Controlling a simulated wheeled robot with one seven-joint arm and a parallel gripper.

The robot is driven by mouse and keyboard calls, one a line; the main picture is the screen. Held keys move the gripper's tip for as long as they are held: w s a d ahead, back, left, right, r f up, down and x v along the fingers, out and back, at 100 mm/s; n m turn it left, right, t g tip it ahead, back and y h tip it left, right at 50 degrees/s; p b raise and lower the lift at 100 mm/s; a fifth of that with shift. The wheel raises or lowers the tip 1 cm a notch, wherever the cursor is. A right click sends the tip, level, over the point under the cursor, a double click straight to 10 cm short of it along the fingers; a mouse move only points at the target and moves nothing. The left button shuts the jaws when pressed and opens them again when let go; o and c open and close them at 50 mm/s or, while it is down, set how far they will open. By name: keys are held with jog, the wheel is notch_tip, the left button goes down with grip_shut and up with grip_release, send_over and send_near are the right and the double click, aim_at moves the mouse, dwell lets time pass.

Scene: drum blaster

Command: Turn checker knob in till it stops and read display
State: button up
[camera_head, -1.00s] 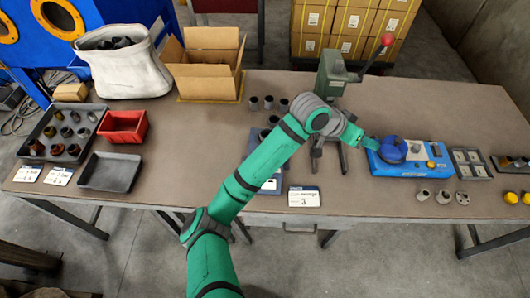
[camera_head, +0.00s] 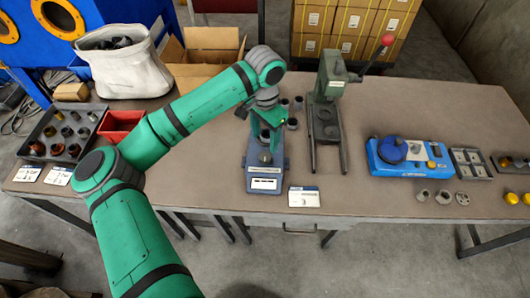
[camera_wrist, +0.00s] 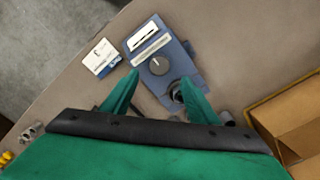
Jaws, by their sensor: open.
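The checker, a slate-blue device (camera_head: 268,178), stands near the table's front edge, left of a green press. The wrist view shows its body (camera_wrist: 177,52), a dark round knob (camera_wrist: 159,66) and a white display window (camera_wrist: 143,36) whose reading is too small to make out. A dark round part (camera_wrist: 177,93) sits behind the knob, partly hidden by a finger. My gripper (camera_head: 266,134) is above the checker, pointing down. In the wrist view my gripper (camera_wrist: 159,78) has its fingers spread wide with nothing between them, and the knob shows between and just beyond the tips.
A white label card (camera_head: 304,197) lies right of the checker. The green press (camera_head: 329,95) with a red-ball lever stands close by on the right. A bright blue machine (camera_head: 410,160) is further right. An open cardboard box (camera_wrist: 290,120) is behind the checker.

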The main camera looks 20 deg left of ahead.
aim_at(265, 156)
notch_tip(265, 156, down, 9)
jog(key=shift+r, duration=0.1)
dwell(0.3)
jog(key=c, duration=1)
